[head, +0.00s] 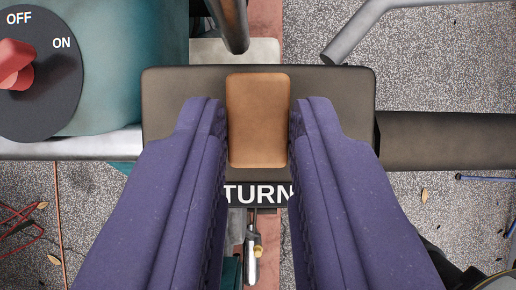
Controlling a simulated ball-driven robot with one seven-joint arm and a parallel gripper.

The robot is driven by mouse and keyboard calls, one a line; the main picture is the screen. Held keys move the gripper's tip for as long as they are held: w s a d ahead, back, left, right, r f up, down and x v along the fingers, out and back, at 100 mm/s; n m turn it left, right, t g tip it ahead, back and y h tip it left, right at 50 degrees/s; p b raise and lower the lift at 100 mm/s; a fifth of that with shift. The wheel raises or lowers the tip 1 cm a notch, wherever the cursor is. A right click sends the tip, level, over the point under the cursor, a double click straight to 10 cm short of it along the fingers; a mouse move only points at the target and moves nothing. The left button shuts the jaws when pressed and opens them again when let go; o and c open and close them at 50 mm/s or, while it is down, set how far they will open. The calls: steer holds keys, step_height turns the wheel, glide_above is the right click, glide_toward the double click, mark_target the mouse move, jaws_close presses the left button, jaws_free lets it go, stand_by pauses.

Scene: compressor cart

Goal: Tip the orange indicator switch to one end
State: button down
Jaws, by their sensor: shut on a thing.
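The orange indicator switch (258,120) is a rounded rectangular rocker, orange-brown, set upright in a dark housing (345,90) in the middle of the head view. My gripper (257,110) has two purple fingers, one along the left side of the switch and one along the right. The fingers are shut on the switch at its sides. Which way the switch is tipped I cannot tell from this angle. A white "TURN" label (257,195) shows between the fingers below the switch.
A red knob (15,65) on a dark ON/OFF dial is at upper left, before a teal tank (130,60). A dark bar (450,140) extends right from the housing. A dark rod (230,25) hangs above the switch. Gravelly ground with leaves lies below.

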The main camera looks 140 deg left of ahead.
steer(key=shift+s+a+f+b, duration=0.1)
steer(key=shift+f+b, duration=0.2)
steer(key=shift+b, duration=0.45)
steer(key=shift+r, duration=0.2)
steer(key=c, duration=1)
jaws_free()
steer(key=shift+o, duration=0.2)
steer(key=v, duration=0.8)
steer(key=shift+b, duration=0.35)
steer(key=shift+s+a, duration=0.1)
